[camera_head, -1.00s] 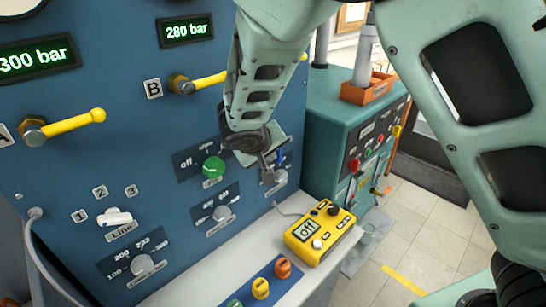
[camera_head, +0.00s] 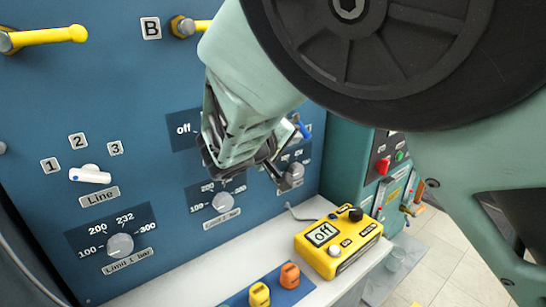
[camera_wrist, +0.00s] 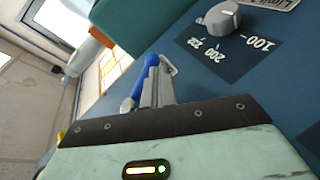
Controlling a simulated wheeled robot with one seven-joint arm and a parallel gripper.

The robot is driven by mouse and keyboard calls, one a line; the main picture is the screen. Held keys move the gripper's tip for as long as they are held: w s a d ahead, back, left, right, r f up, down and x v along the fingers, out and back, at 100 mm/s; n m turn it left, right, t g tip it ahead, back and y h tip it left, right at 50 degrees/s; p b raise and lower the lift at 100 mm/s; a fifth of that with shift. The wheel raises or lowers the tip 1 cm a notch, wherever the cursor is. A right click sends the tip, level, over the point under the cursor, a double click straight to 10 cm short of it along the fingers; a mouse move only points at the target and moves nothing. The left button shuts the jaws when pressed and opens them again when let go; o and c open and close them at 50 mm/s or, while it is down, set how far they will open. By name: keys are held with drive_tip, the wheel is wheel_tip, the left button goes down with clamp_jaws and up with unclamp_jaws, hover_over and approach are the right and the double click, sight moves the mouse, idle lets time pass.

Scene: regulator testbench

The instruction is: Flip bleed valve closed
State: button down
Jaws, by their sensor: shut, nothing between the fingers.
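A blue lever, likely the bleed valve handle (camera_wrist: 132,82), shows right beside my gripper's fingers (camera_wrist: 155,85) in the wrist view. I cannot tell if they touch. In the head view only a small part of the blue lever (camera_head: 303,128) shows behind my wrist, on the right part of the blue panel. My gripper (camera_head: 284,181) is shut and empty, close to the panel. My arm hides much of the area around the lever, and its label cannot be read.
A grey limit knob (camera_head: 295,171) sits just below the lever; it also shows in the wrist view (camera_wrist: 222,18). Another limit knob (camera_head: 222,202) is to its left. A yellow box reading "off" (camera_head: 338,245) stands on the white ledge (camera_head: 205,285). A teal cabinet (camera_head: 346,150) is at the right.

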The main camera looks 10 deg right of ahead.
sight(303, 132)
drive_tip(key=d+n+t+h+b, duration=0.1)
drive_tip(key=t+h+b, duration=0.1)
drive_tip(key=w+d+n+t+h+b, duration=0.1)
drive_tip(key=t+b, duration=0.1)
drive_tip(key=d+t+h+b, duration=0.1)
drive_tip(key=t+h+b, duration=0.1)
drive_tip(key=b, duration=0.1)
drive_tip(key=shift+w+r+n+h, duration=0.3)
drive_tip(key=shift+r+n, duration=0.05)
drive_tip(key=shift+n, duration=0.05)
drive_tip(key=shift+w+d+r, duration=0.1)
drive_tip(key=shift+d+r, duration=0.05)
drive_tip(key=shift+r, duration=0.1)
drive_tip(key=shift+d, duration=0.1)
idle(0.4)
